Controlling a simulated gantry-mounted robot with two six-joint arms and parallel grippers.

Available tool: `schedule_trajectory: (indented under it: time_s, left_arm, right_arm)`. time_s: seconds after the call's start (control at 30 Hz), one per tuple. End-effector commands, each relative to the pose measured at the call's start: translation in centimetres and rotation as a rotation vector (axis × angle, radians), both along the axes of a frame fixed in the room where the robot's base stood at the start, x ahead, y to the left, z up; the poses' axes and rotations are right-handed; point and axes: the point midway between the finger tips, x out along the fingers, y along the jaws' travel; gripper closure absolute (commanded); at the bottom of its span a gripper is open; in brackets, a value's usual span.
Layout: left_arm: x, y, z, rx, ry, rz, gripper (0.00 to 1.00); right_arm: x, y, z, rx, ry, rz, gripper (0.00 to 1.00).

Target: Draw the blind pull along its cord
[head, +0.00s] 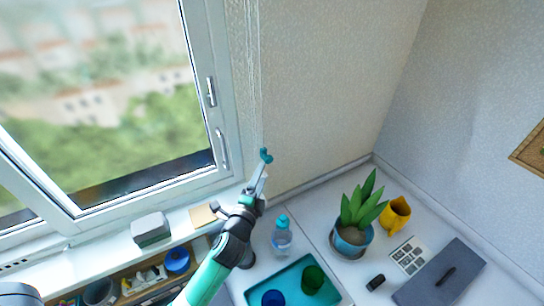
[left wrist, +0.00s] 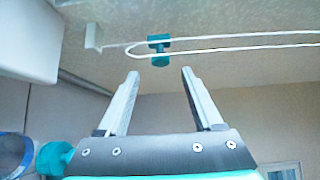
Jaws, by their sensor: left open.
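The blind pull (head: 266,155) is a small teal piece by the wall to the right of the window. In the left wrist view the pull (left wrist: 160,50) sits on a white looped cord (left wrist: 235,47), near the loop's rounded end. My left gripper (head: 262,171) is just below the pull in the head view. In the left wrist view its two fingers (left wrist: 160,72) are spread and empty, with the pull just beyond the gap between their tips. I see no contact. My right gripper is not in view.

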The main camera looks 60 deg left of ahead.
Motion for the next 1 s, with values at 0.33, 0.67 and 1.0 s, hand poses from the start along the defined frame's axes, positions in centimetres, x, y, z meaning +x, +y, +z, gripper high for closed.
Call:
schedule_trajectory:
  time_s: [0.33,0.67,1.0]
  left_arm:
    - [4.8,4.9,-0.1,0.000,-0.003,0.001,0.32]
    - [7.7,7.9,0.0,0.000,0.000,0.000,0.32]
    - [7.8,8.0,0.1,0.000,-0.001,-0.001,0.51]
  right_arm:
    - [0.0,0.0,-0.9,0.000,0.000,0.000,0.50]
    - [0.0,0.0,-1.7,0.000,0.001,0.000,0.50]
    - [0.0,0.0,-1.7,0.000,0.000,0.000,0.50]
